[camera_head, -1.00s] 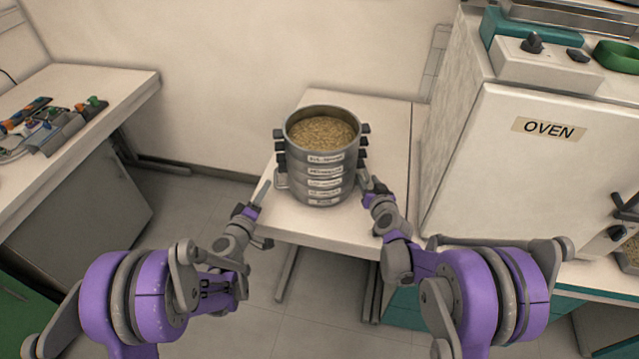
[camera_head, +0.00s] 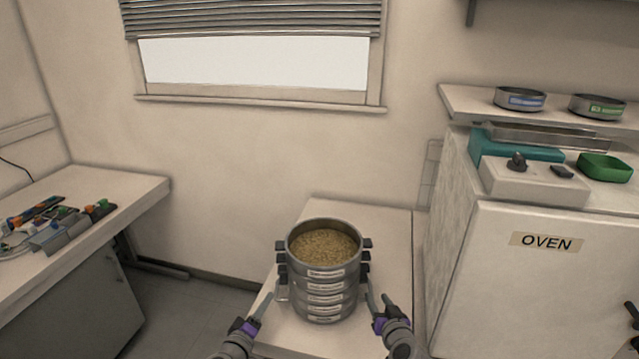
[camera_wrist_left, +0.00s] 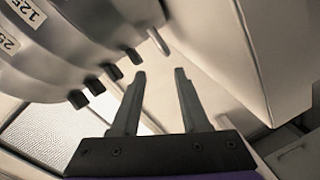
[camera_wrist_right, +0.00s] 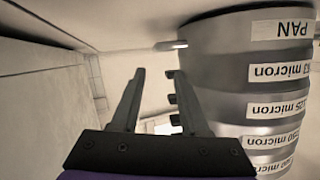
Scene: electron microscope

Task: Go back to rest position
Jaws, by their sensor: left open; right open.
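My left gripper (camera_head: 264,306) is at the left of a stack of metal sieves (camera_head: 324,289) in the head view. In the left wrist view its two fingers (camera_wrist_left: 158,75) are apart with nothing between them, and the stack (camera_wrist_left: 75,45) is at upper left. My right gripper (camera_head: 379,303) is at the right of the stack. In the right wrist view its fingers (camera_wrist_right: 155,75) are apart and empty, beside the labelled stack (camera_wrist_right: 235,80). The stack stands upright on a white table, with grainy brown material in its top sieve.
The oven (camera_head: 545,270) stands right of the table (camera_head: 385,225), with a shelf (camera_head: 455,103) above holding two small sieves. A bench (camera_head: 120,200) with tools is at the left. A window (camera_head: 255,63) is in the back wall.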

